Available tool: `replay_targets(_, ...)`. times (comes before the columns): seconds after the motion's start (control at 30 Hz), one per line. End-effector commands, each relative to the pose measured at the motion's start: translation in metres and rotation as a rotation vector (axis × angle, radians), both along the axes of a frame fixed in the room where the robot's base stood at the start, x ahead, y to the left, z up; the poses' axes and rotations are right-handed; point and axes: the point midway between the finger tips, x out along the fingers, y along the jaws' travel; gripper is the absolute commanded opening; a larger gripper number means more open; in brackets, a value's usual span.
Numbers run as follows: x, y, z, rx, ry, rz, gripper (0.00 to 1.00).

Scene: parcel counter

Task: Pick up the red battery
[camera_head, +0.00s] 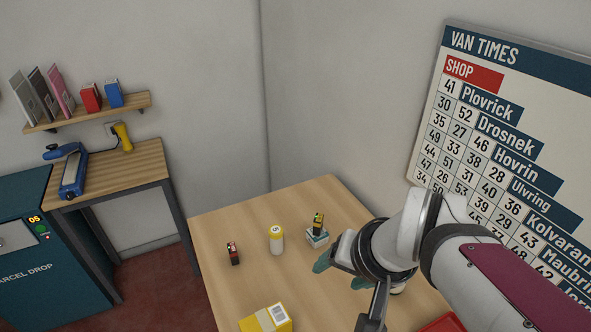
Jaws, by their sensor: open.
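A small upright red and black block (233,254), which looks like the red battery, stands on the left part of the wooden table (212,225). It is too small to make out its markings. My gripper (341,273) is over the right part of the table, to the right of the battery and well apart from it. Its teal fingertips are spread open, with nothing seen between them.
A yellow and white cylinder (276,240) stands between battery and gripper. A yellow and black item (318,221) sits on a small grey box (317,238) close to my gripper. A yellow parcel (265,321) lies at the front; a red container (444,324) shows at the bottom edge.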

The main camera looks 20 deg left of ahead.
Motion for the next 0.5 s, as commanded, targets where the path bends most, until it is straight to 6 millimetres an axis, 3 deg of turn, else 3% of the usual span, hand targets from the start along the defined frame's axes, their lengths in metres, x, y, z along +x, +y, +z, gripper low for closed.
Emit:
replay_targets(0.1,0.048,0.062,0.000,0.046,-0.156,0.111,0.67)
replay_targets(0.23,0.090,0.139,-0.001,0.100,-0.349,0.197,0.67)
replay_targets(0.4,0.120,0.237,-0.008,0.146,-0.598,0.260,0.67)
replay_targets(0.47,0.122,0.269,-0.013,0.154,-0.684,0.271,0.67)
replay_targets(0.5,0.124,0.274,-0.027,0.147,-0.708,0.269,0.67)
